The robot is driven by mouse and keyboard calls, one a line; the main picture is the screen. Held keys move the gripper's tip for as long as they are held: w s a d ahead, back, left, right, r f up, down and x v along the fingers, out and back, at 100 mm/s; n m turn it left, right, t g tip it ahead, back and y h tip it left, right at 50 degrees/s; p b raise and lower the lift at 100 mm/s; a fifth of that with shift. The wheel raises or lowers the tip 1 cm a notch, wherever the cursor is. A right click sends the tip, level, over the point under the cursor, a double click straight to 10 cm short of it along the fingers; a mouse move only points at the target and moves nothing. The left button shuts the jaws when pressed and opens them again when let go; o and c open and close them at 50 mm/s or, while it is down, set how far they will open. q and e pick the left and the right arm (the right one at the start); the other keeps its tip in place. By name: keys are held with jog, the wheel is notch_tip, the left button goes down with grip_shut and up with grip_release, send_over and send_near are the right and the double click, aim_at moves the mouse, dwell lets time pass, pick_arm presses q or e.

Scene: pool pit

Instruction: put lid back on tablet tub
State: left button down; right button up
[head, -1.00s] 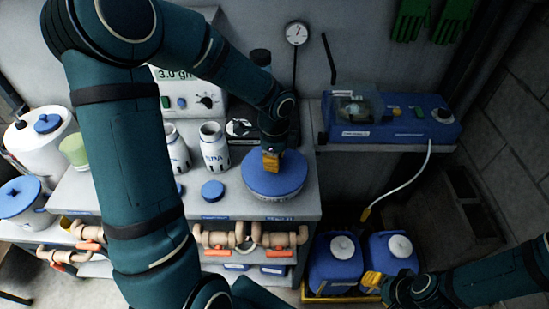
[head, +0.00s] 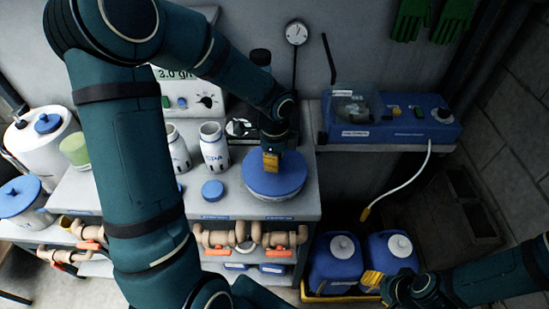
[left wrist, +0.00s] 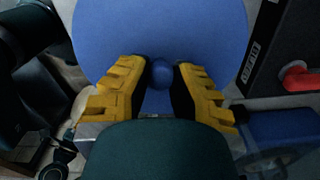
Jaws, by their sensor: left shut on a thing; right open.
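A round blue lid (head: 285,183) is at the front right of the grey counter, over a low round body with a pale rim, which I take for the tablet tub (head: 278,197). The lid hides most of that body, and I cannot tell whether the lid is fully seated. My left gripper (head: 271,163) is above the lid, shut on its knob. In the left wrist view the round blue knob (left wrist: 161,73) sits between the yellow fingers, with the broad lid (left wrist: 160,30) behind. My right gripper (head: 372,281) is open and empty beside the blue jugs.
Open white bottles (head: 214,150) and a small blue cap (head: 212,190) stand left of the lid. Two blue jugs (head: 334,265) stand in a yellow tray below right. A blue device (head: 395,122) is on the right shelf. Pipes (head: 248,238) run under the counter front.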

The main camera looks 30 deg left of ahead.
pick_arm(q)
jog(key=shift+f, duration=0.1)
pick_arm(e)
jog(key=shift+r, duration=0.1)
dwell(0.7)
pick_arm(q)
jog(key=shift+c, duration=1.7)
grip_release()
pick_arm(e)
jog(key=shift+w, duration=0.1)
pick_arm(q)
jog(key=shift+r+p, duration=2.25)
jog(key=shift+r, duration=0.25)
jog(key=shift+r+p, duration=0.9)
jog(key=shift+r, duration=0.15)
pick_arm(e)
notch_tip(320, 180, up, 6)
jog(key=w, duration=0.1)
jog(key=shift+w+d+r+t, duration=0.15)
jog(key=shift+w+d+t, duration=0.05)
jog(key=shift+t, duration=0.1)
pick_arm(q)
grip_shut()
